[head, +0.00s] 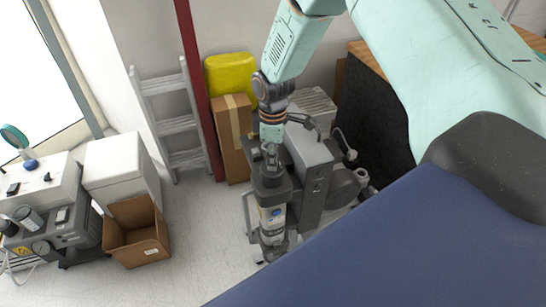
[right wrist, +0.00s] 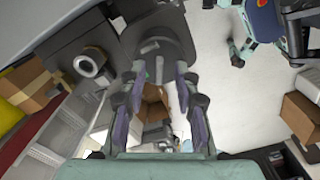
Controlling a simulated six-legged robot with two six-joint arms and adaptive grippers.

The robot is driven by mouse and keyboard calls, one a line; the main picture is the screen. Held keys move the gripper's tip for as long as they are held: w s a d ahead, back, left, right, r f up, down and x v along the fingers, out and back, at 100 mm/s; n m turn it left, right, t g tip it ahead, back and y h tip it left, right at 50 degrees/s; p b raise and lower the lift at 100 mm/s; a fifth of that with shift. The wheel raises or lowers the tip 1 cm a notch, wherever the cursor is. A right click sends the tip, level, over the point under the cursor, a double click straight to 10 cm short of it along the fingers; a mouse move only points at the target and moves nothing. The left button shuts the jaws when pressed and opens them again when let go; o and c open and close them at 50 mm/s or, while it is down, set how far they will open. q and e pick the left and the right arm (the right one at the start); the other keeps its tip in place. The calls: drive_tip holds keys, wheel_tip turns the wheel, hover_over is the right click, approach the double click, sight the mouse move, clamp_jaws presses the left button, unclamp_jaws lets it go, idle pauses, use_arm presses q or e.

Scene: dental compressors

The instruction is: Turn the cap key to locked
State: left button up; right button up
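The grey compressor unit (head: 312,165) stands on the floor at centre in the head view. At its front left is a cylinder (head: 272,218) with a dark cap (head: 270,186) on top. My right gripper (head: 271,160) points down just above this cap. In the right wrist view my right gripper (right wrist: 160,72) has its two fingers apart, with the dark round cap (right wrist: 172,28) just beyond the tips. A small pale piece, perhaps the key (right wrist: 159,68), shows between the tips; contact is not visible. Whether it is locked cannot be told. My left gripper is not in view.
An open cardboard box (head: 137,232) lies on the floor at left, beside a bench unit (head: 45,215) and white cabinet (head: 120,170). A ladder (head: 170,120), tall carton (head: 233,135) and yellow case (head: 231,75) stand behind. Floor between box and compressor is clear.

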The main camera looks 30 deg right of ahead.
drive_tip(key=shift+f, duration=0.25)
drive_tip(key=shift+w, duration=0.2)
drive_tip(key=shift+a, duration=0.1)
drive_tip(key=shift+c, duration=0.2)
drive_tip(key=shift+s, duration=0.15)
drive_tip(key=c, duration=0.5)
clamp_jaws()
